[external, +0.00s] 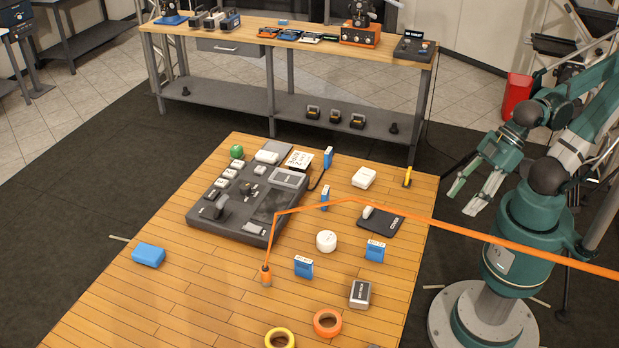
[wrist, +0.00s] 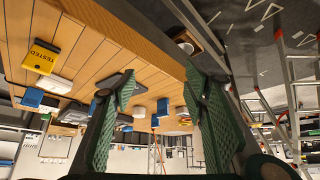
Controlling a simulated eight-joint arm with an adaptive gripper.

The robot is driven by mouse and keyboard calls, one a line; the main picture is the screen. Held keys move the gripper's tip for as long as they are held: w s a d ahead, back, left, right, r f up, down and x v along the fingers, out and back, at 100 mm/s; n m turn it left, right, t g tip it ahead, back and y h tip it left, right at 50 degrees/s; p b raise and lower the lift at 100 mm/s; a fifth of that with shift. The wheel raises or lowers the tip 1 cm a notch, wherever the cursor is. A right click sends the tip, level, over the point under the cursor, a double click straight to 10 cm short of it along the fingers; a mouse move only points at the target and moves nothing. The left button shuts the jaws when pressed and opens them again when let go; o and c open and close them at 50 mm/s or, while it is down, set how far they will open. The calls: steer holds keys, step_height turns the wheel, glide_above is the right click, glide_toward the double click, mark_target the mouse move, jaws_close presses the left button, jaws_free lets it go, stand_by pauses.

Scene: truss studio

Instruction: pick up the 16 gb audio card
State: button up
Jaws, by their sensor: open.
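Several small blue cards with white label strips stand upright on the wooden table (external: 180,290). One card (external: 375,250) is right of centre, another (external: 304,267) is left of it, a third (external: 325,197) is by the console and a fourth (external: 328,157) is further back. The lettering is too small to tell which is the 16 gb audio card. My gripper (external: 467,197) is open and empty, off the table's right edge and apart from all the cards. In the wrist view its fingers (wrist: 158,95) are spread, and a blue card (wrist: 33,97) is at the left.
A grey console (external: 235,212) fills the back left. An orange cable crosses the table. A white round tub (external: 326,241), black pad (external: 388,224), grey box (external: 360,294), orange tape roll (external: 327,322) and yellow tag (wrist: 40,60) stand around the cards. The front left is mostly bare.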

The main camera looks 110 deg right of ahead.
steer(key=shift+o, duration=0.5)
steer(key=w+d+r+m+g+h+p, duration=0.1)
steer(key=w+d+r+m+p, duration=0.1)
steer(key=w+d+r+p, duration=0.45)
steer(key=w+d+r+m+g+h+p, duration=0.1)
steer(key=w+d+m+p, duration=0.15)
steer(key=w, duration=0.75)
steer(key=m+g+p, duration=0.2)
steer(key=m+p, duration=0.2)
steer(key=p, duration=0.5)
glide_above(327, 191)
steer(key=s+a, duration=0.1)
steer(key=s, duration=0.1)
step_height(327, 191, down, 5)
steer(key=shift+a+f+n+h, duration=0.15)
steer(key=shift+f+n+h, duration=0.1)
steer(key=shift+h, duration=0.15)
steer(key=shift+w+f, duration=0.1)
steer(key=shift+x, duration=1.2)
